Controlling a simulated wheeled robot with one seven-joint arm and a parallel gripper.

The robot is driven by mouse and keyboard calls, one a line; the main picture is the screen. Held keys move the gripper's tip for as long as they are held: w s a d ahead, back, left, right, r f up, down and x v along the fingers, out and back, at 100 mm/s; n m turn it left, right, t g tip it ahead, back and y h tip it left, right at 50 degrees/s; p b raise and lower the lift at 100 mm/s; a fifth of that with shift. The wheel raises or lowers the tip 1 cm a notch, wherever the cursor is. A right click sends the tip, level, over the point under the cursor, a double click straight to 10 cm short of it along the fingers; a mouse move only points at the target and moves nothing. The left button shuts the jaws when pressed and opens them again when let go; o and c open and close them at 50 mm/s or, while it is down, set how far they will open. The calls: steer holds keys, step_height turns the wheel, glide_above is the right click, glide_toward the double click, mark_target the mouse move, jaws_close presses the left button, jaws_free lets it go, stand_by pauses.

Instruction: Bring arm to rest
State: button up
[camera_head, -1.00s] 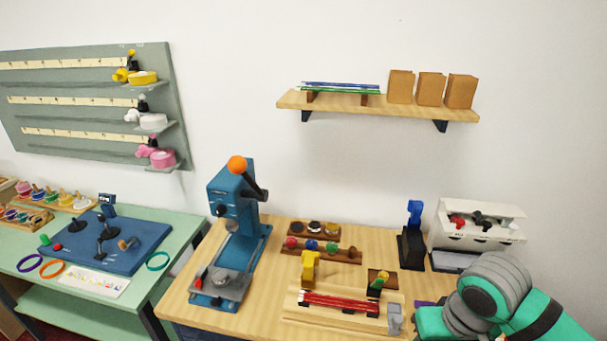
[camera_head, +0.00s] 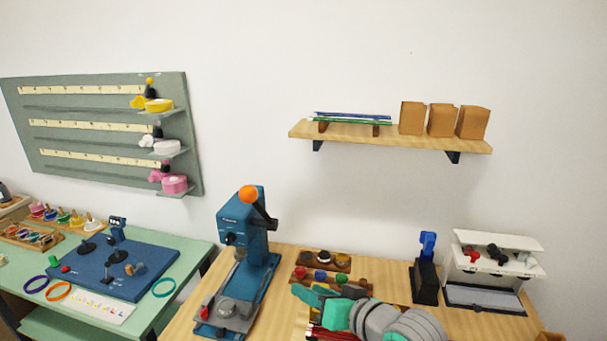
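My arm reaches in from the bottom edge, right of centre, over the wooden table. Its grey and teal links show. My gripper (camera_head: 312,297) appears at the left end of the arm, above the middle of the table, in front of the rack of coloured knobs. The fingertips are small and seen from behind, so I cannot tell whether they are open or shut. Nothing held is visible. The arm hides most of the wooden jig and its red strips (camera_head: 327,333).
A blue press (camera_head: 247,240) with an orange knob stands left of my gripper. A blue-black stand (camera_head: 427,268) and a white bin unit (camera_head: 490,262) stand to the right. A wall shelf (camera_head: 393,135) hangs above. A green table (camera_head: 190,262) is at left.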

steer(key=w+a+r+m+t+y, duration=0.1)
steer(key=w+a+r+m+t, duration=0.15)
steer(key=a+t, duration=0.35)
steer(key=s+f+m+t+h, duration=0.1)
steer(key=s+f+m+h, duration=0.8)
steer(key=s+f, duration=1.05)
steer(key=s+d+f+n+g, duration=0.1)
steer(key=s+n, duration=0.4)
steer(key=s, duration=0.6)
steer(key=s+d+f+n+g, duration=0.1)
steer(key=s+d+f+n, duration=0.2)
steer(key=s, duration=0.8)
step_height(320, 180, down, 3)
steer(key=shift+s+n, duration=0.15)
steer(key=shift+n, duration=0.8)
